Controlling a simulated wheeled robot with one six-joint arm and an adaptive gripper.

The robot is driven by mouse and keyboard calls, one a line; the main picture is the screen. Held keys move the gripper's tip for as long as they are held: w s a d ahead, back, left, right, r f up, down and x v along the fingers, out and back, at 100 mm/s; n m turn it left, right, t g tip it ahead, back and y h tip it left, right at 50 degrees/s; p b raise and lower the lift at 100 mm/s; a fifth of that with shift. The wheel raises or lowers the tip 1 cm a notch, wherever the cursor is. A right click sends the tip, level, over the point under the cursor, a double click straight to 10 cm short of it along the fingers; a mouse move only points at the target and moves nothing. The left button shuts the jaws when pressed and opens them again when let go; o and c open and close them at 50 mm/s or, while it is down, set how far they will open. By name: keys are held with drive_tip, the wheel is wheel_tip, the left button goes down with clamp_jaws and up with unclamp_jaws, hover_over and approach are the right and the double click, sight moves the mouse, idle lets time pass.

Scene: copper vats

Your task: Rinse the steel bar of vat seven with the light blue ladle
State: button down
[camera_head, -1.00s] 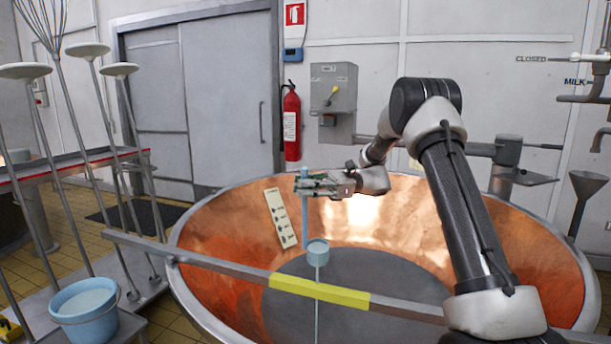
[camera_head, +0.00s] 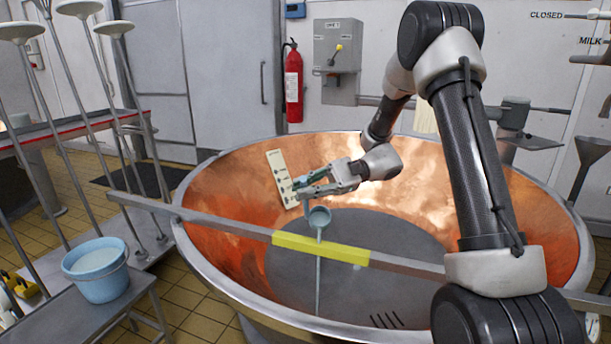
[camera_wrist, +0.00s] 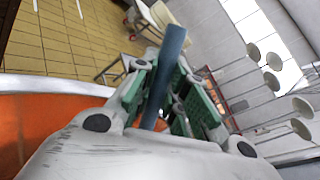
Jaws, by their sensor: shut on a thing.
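The light blue ladle (camera_head: 320,217) has its bowl just behind and above the yellow section of the steel bar. My gripper (camera_head: 306,188) is shut on its handle, above and behind the bowl; the handle (camera_wrist: 170,62) stands between the fingers in the wrist view. The steel bar (camera_head: 215,226) lies across the copper vat (camera_head: 229,256). The ladle and bar look apart, though their exact distance is unclear. I see no vat number.
A light blue bucket (camera_head: 97,284) holding pale liquid stands on a grey stool (camera_head: 55,315) at the left. A cream panel (camera_head: 280,180) rests against the vat's inner wall. Tall tools (camera_head: 65,110) stand further left. A fire extinguisher (camera_head: 293,85) hangs behind.

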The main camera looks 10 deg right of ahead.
drive_tip(key=s+a+f+n+t+h, duration=0.1)
drive_tip(key=s+f+n, duration=0.3)
drive_tip(key=f, duration=0.5)
drive_tip(key=s+a+f+n+t+h, duration=0.2)
drive_tip(key=s+f, duration=0.4)
drive_tip(key=f, duration=0.3)
drive_tip(key=shift+f+n+t, duration=0.35)
drive_tip(key=shift+n+t, duration=0.35)
drive_tip(key=shift+n, duration=0.2)
drive_tip(key=shift+s+a, duration=0.1)
